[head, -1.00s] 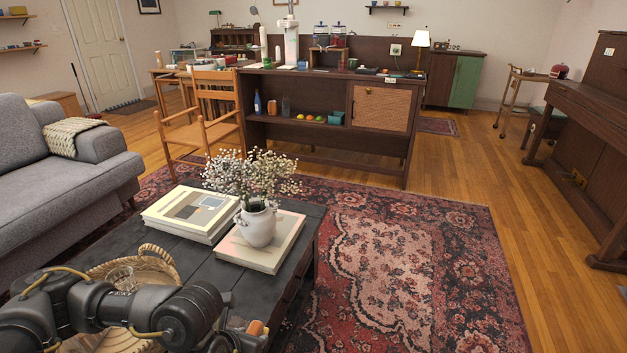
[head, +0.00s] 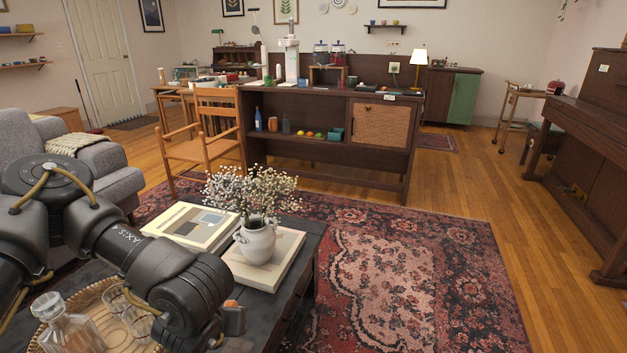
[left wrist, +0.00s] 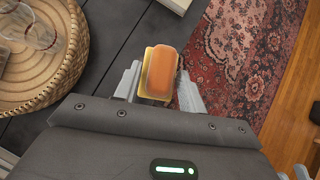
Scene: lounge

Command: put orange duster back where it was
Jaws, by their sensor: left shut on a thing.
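The orange duster (left wrist: 161,72) is a small orange block with a yellow layer along one side. In the left wrist view it sits between the two fingers of my left gripper (left wrist: 158,88), which is shut on it. It is held over the dark coffee table (left wrist: 118,62), near the table's right edge. In the head view my left arm covers most of the gripper, and only a bit of the duster (head: 231,304) shows. My right gripper is in neither view.
A woven tray (head: 88,289) with a glass decanter (head: 66,326) and glasses stands on the table, left of the gripper. A white flower vase (head: 257,243) stands on books (head: 279,266) beyond. A patterned rug (head: 400,270) lies right of the table. A sideboard (head: 300,150) stands further back.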

